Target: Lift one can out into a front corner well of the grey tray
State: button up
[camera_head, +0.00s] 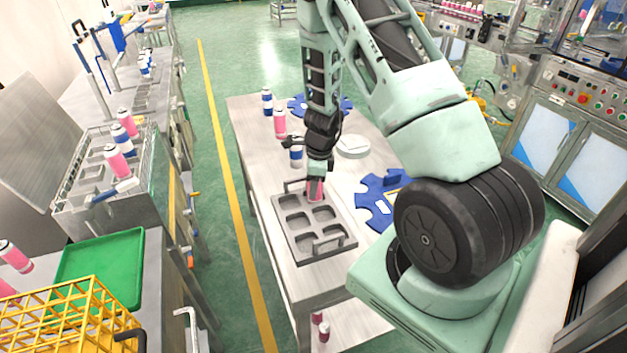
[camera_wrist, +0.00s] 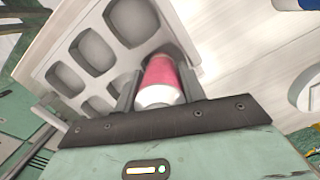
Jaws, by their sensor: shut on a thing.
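My gripper (camera_head: 316,182) points down over the far right part of the grey tray (camera_head: 284,233). It is shut on a pink can (camera_head: 315,193). In the wrist view, the can (camera_wrist: 161,75), with its white end towards the camera, sits between the two fingers of my gripper (camera_wrist: 159,86). The can is at the tray's far right well; its lower end is hidden, so I cannot tell whether it touches the well floor. The other wells of the tray (camera_wrist: 78,30) in view look empty.
Behind the tray on the table stand a blue-and-white can (camera_head: 296,155), a pink can (camera_head: 280,124) and another blue can (camera_head: 267,101). A blue notched plate (camera_head: 372,203) lies right of the tray, and a white disc (camera_head: 353,146) behind it. The tray has raised handles.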

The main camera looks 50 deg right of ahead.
jog(key=shift+d+f, duration=0.1)
jog(key=shift+f, duration=0.15)
jog(key=o, duration=1.1)
jog(key=shift+o, duration=0.2)
jog(key=shift+d+r, duration=0.1)
notch_tip(320, 180, up, 18)
jog(key=s+d+p, duration=0.1)
jog(key=shift+s, duration=0.25)
jog(key=shift+d, duration=0.1)
